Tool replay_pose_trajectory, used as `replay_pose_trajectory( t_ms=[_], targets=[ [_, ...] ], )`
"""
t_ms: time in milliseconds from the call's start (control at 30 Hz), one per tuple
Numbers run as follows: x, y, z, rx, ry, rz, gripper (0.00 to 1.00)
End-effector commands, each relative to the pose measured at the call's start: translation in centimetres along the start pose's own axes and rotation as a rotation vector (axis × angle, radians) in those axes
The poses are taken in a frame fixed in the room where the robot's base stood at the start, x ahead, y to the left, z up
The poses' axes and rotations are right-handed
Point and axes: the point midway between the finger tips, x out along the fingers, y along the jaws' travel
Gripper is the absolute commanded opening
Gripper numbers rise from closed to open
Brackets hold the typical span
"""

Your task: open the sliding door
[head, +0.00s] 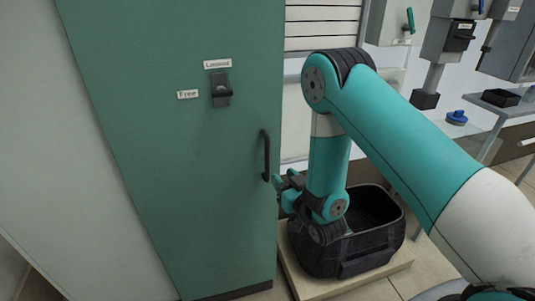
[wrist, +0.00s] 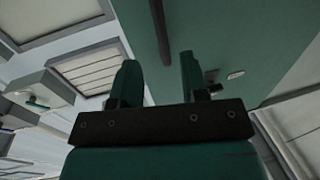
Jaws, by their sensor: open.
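The green door (head: 165,130) is a tall flat panel that fills the left half of the head view. Its dark vertical bar handle (head: 266,155) is near its right edge. A dark latch (head: 221,90) sits higher on the panel, with a "Locked" label above it and a "Free" label to its left; I cannot tell its setting. My gripper (head: 284,187) is just right of the handle's lower end. In the wrist view, my gripper (wrist: 158,78) has its two green fingers apart and nothing between them. The handle (wrist: 159,25) shows beyond the fingertips, between their lines.
A black crate (head: 345,262) stands on a pale low platform (head: 300,277) under my arm. Grey boxes on posts (head: 447,40) and a side table with a black tray (head: 500,97) and a blue object (head: 456,117) are at the right. A pale wall (head: 60,150) borders the door.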

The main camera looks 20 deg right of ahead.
Motion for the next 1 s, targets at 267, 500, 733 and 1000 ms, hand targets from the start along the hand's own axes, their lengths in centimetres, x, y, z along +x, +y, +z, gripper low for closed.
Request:
replay_pose_trajectory(
  t_ms=[267,500,733,1000],
  targets=[
    [6.2,-0.1,-0.2,-0.001,0.002,-0.001,0.41],
    [9.2,-0.1,-0.1,0.0,-0.001,-0.002,0.41],
    [9.8,0.0,0.0,0.0,-0.001,0.0,0.41],
    [9.7,0.0,0.0,0.0,-0.001,0.0,0.13]
  ],
)
